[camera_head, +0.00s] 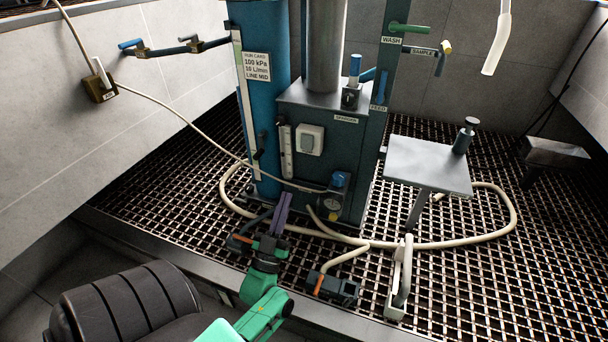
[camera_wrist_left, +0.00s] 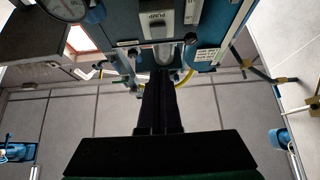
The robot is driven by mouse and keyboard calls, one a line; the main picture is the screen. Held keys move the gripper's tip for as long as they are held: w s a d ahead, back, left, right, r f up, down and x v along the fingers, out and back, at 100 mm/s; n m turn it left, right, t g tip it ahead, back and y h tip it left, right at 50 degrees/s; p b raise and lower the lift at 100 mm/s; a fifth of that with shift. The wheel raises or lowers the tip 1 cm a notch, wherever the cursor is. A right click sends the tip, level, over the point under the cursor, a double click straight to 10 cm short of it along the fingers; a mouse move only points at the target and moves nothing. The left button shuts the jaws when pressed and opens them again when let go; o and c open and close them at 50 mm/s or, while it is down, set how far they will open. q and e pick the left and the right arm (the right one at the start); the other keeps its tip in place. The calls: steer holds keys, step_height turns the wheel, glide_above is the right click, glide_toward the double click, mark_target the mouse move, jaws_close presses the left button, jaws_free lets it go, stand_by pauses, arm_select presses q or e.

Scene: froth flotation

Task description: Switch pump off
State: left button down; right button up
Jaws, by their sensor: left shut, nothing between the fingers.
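A white rocker switch (camera_head: 310,139) sits on the front of the blue-grey cabinet (camera_head: 345,165). I cannot tell which way its rocker is pressed. My right gripper is not in view.
A pale hose (camera_head: 450,243) loops over the grating. A dark block (camera_head: 335,288) lies right of my left gripper. A metal stand (camera_head: 425,165) stands to the right. Open grating lies further right.

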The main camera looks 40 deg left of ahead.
arm_select(q)
steer(key=b, duration=0.2)
glide_toward(307, 143)
step_height(307, 143, up, 4)
steer(key=w, duration=0.1)
steer(key=w+a+b, duration=0.1)
steer(key=w, duration=0.2)
steer(key=shift+w+a+f, duration=0.2)
steer(key=shift+w+a, duration=0.05)
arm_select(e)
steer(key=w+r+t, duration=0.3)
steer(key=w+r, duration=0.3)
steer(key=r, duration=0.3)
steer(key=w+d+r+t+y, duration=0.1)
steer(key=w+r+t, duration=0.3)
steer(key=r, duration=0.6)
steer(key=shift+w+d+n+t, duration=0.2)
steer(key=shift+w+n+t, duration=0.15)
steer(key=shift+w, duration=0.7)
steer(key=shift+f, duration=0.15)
arm_select(q)
steer(key=shift+b, duration=0.4)
